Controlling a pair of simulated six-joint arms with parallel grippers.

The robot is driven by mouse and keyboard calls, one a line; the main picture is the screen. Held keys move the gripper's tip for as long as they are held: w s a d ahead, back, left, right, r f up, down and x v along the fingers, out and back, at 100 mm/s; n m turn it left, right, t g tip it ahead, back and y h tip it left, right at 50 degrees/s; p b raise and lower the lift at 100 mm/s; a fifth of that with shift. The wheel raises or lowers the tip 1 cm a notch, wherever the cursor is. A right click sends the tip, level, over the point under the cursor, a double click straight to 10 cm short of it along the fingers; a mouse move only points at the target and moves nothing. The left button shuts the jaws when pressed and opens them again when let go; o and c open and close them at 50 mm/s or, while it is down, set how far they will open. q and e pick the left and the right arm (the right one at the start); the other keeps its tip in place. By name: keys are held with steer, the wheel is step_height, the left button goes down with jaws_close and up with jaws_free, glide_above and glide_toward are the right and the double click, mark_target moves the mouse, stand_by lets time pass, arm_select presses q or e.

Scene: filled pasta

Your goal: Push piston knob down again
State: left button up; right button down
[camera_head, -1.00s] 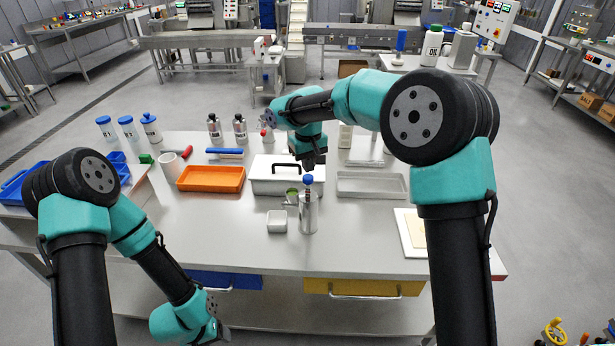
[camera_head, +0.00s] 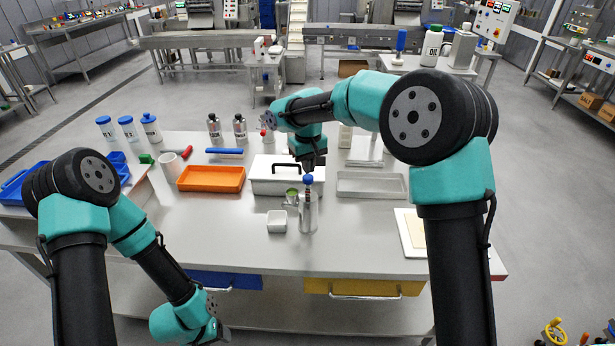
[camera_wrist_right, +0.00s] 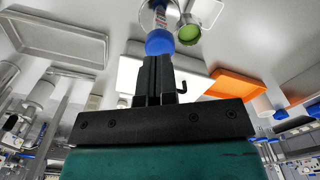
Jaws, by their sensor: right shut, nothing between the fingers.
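The blue piston knob (camera_head: 308,180) tops an upright metal cylinder (camera_head: 308,215) near the front middle of the table. The knob also shows in the right wrist view (camera_wrist_right: 160,42). My right gripper (camera_head: 309,171) is shut and empty, with its fingertips (camera_wrist_right: 157,60) right at the top of the knob. I cannot tell whether they touch it. A small cup with green contents (camera_wrist_right: 188,34) sits beside the cylinder. My left arm hangs low at the front left, and its fingers are out of view.
A white box with a black handle (camera_head: 262,184) stands behind the cylinder. A small white dish (camera_head: 277,222) is to its left, an orange tray (camera_head: 211,187) further left, and a grey tray (camera_head: 371,196) to the right. The table front is mostly clear.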

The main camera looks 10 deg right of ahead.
mark_target(308, 181)
steer(key=shift+f, duration=3)
steer(key=shift+r, duration=4.1)
